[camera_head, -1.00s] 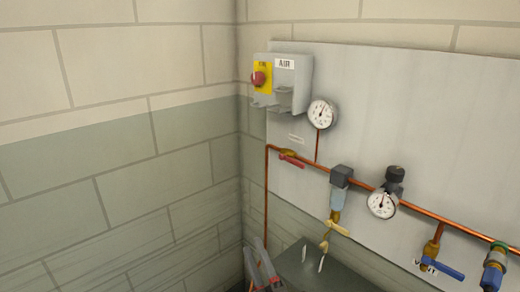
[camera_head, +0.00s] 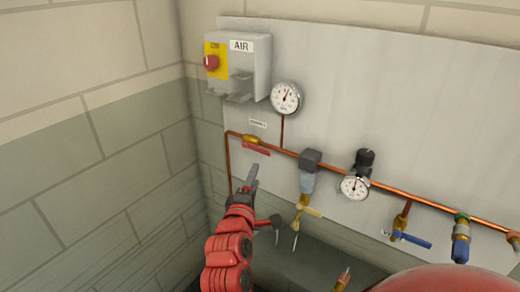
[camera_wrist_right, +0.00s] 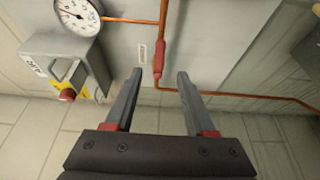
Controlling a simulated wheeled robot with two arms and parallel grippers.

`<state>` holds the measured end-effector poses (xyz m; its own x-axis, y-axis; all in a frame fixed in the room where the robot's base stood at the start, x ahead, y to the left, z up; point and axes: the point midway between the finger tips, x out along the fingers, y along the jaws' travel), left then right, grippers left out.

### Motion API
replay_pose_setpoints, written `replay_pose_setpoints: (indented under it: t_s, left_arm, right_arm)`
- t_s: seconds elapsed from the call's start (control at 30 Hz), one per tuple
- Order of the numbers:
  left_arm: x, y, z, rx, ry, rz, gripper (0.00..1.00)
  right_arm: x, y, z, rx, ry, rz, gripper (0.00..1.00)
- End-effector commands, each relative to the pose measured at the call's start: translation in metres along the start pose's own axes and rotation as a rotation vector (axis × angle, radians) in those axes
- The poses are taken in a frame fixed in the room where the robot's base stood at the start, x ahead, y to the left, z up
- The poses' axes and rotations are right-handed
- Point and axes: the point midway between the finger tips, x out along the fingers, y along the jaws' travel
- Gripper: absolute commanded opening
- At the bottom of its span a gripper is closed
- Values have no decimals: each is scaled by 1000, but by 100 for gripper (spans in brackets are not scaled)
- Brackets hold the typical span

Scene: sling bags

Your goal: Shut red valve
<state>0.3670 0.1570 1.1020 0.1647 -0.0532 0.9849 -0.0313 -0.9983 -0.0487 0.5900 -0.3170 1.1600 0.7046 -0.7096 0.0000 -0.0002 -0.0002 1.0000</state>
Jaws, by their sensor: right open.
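The red valve handle (camera_head: 256,149) sits on a brass valve body (camera_head: 250,139) near the left end of the copper pipe. The handle lies roughly along the pipe. My right gripper (camera_head: 252,176) is just below it in the head view, pointing up toward it. In the right wrist view my right gripper (camera_wrist_right: 160,72) is open and empty, and the red handle (camera_wrist_right: 158,60) shows between and just beyond the fingertips. I cannot tell whether a finger touches it. My left gripper is not in view.
A grey AIR box (camera_head: 240,68) with a red button and a round gauge (camera_head: 286,97) are above the pipe. A regulator gauge (camera_head: 354,187), a filter (camera_head: 308,178) and a blue-handled valve (camera_head: 412,240) are along the pipe to the right. A wall corner is close on the left.

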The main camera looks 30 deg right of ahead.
Motion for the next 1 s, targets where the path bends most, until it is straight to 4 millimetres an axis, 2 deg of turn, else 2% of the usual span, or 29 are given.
replay_pose_setpoints:
  t_s: [0.03,0.3,0.5,0.7,1.0]
  left_arm:
    - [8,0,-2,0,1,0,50]
    - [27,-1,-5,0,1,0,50]
    - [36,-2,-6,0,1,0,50]
    - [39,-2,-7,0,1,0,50]
    - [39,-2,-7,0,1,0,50]
  right_arm:
    - [14,2,2,-2,-7,-8,55]
    - [79,3,1,-1,-3,-6,55]
    - [115,3,-1,1,1,0,55]
    - [133,0,-1,-1,1,-2,55]
    - [136,1,-2,0,3,1,55]
